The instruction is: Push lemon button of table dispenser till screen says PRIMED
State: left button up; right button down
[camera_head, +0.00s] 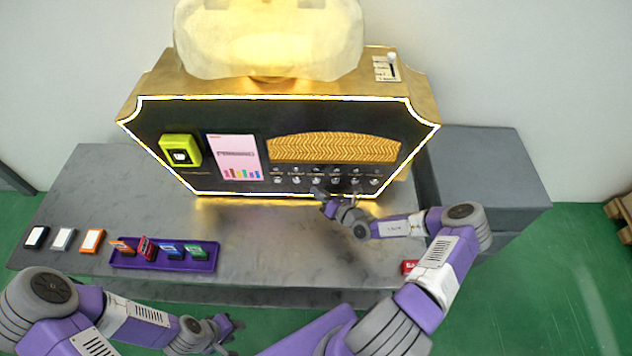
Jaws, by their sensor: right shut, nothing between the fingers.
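The dispenser (150,107) is a black-fronted, gold-sided machine on the grey table. Its screen (231,157) is light pink with a dark heading, too blurred to read surely, above several coloured bars. A row of small round buttons (297,180) with tiny labels runs under the gold grille; I cannot read which one is lemon. My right gripper (318,193) is shut and empty, its tip at the front panel by the buttons, covering part of the lower row. I cannot tell whether it touches a button. My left gripper (234,336) is low in front of the table, open and empty.
A purple tray (165,263) with several coloured cartridges lies on the left of the table (280,250), with loose cartridges (63,239) left of it. A red item (409,267) lies near the front edge by my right arm. A yellow-green box (180,151) sits on the panel.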

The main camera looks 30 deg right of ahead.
jog(key=shift+w, duration=0.15)
dwell(0.5)
jog(key=shift+w+d, duration=0.2)
jog(key=shift+w+d, duration=0.25)
jog(key=shift+w, duration=0.15)
dwell(0.9)
jog(key=shift+s+a+p, duration=0.45)
jog(key=shift+s+p, duration=0.3)
jog(key=shift+p, duration=0.2)
